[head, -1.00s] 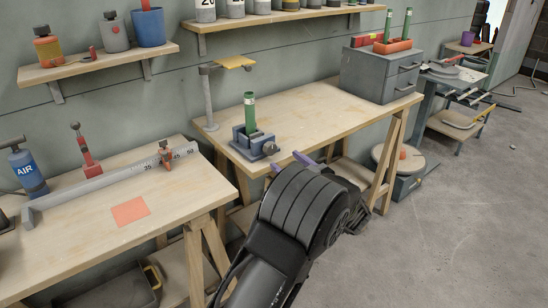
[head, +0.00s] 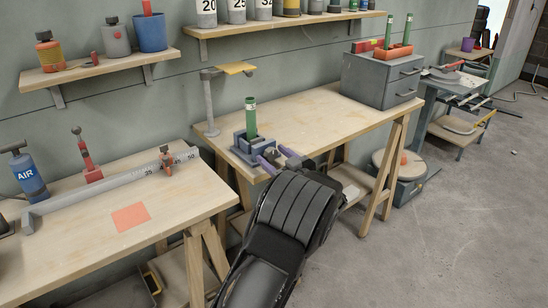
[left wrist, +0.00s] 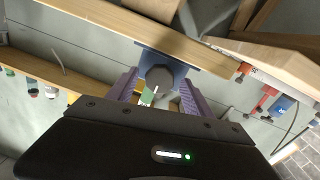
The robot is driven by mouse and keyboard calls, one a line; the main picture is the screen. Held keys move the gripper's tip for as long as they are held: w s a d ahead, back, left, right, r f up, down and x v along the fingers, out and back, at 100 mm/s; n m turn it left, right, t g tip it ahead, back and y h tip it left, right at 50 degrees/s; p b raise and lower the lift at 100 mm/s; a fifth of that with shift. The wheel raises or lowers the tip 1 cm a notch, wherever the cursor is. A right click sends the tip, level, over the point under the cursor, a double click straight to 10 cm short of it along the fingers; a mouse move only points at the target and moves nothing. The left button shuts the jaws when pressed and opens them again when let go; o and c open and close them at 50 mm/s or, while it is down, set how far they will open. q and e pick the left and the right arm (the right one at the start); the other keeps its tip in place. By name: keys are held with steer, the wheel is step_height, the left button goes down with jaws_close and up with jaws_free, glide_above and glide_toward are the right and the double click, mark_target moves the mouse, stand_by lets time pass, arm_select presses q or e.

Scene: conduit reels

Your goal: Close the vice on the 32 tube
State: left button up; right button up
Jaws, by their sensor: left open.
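The vice (head: 240,153), blue-grey, stands at the front left corner of the middle workbench. A green tube (head: 250,120) stands upright in it; whether the jaws touch the tube I cannot tell. My left gripper (head: 278,158) has purple fingers, open, at the front right of the vice. In the left wrist view the left gripper (left wrist: 158,80) has its fingers on either side of the vice's round grey end (left wrist: 158,76), apart from it as far as I can see. The blue vice body (left wrist: 182,66) and part of the green tube (left wrist: 148,97) show behind. My right gripper is out of view.
The middle workbench (head: 310,112) is clear between the vice and a grey drawer cabinet (head: 378,78). A grey post with a yellow top (head: 210,105) stands behind the vice. The left bench (head: 90,218) carries a long grey rail (head: 110,185) and an orange square (head: 131,217).

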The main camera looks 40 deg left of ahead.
arm_select(q)
jaws_close()
stand_by(0.8)
